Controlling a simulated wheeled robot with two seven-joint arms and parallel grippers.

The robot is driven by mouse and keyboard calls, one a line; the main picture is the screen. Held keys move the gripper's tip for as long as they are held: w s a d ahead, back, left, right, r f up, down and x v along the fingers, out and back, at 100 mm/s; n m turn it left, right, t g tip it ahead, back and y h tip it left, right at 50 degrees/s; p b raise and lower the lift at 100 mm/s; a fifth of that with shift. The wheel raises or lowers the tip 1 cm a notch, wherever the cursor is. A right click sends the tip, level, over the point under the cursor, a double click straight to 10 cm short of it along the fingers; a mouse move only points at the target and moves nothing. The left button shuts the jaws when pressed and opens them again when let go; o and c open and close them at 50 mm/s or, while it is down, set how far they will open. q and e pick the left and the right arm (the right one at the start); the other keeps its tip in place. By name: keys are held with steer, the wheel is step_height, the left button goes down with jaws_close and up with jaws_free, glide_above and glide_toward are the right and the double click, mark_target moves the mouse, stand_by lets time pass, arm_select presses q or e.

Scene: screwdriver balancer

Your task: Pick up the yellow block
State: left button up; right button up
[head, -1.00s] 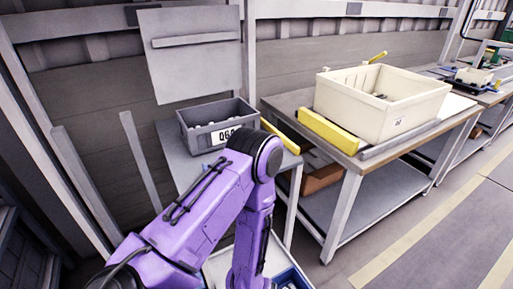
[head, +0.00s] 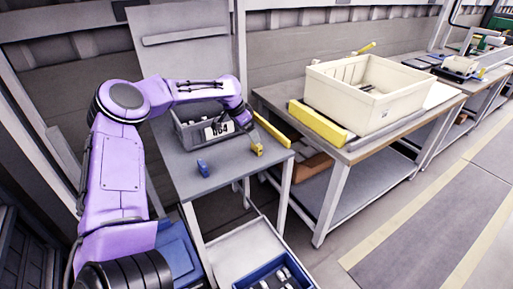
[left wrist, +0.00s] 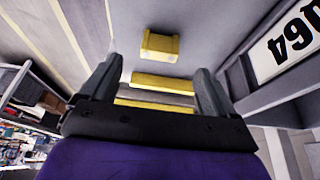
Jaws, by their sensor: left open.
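The small yellow block (head: 257,149) lies on the grey table near its right edge. It also shows in the left wrist view (left wrist: 160,46), top centre, just beyond the fingertips. My left gripper (left wrist: 159,68) is open, with nothing between its fingers. In the head view my left arm reaches over the table, and its wrist (head: 238,112) is just above and left of the yellow block, beside the grey bin. The fingertips are hard to make out there. My right gripper is not in view.
The labelled grey bin (head: 190,130) stands at the table's back, close to my left gripper. A blue block (head: 203,168) lies on the table front. A long yellow bar (head: 271,129) lies beside the right edge. A cream crate (head: 385,100) stands on the workbench at right.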

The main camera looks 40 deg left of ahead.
mark_target(257, 147)
arm_select(q)
steer(key=x, duration=0.8)
steer(key=shift+w, duration=0.1)
steer(key=c, duration=1)
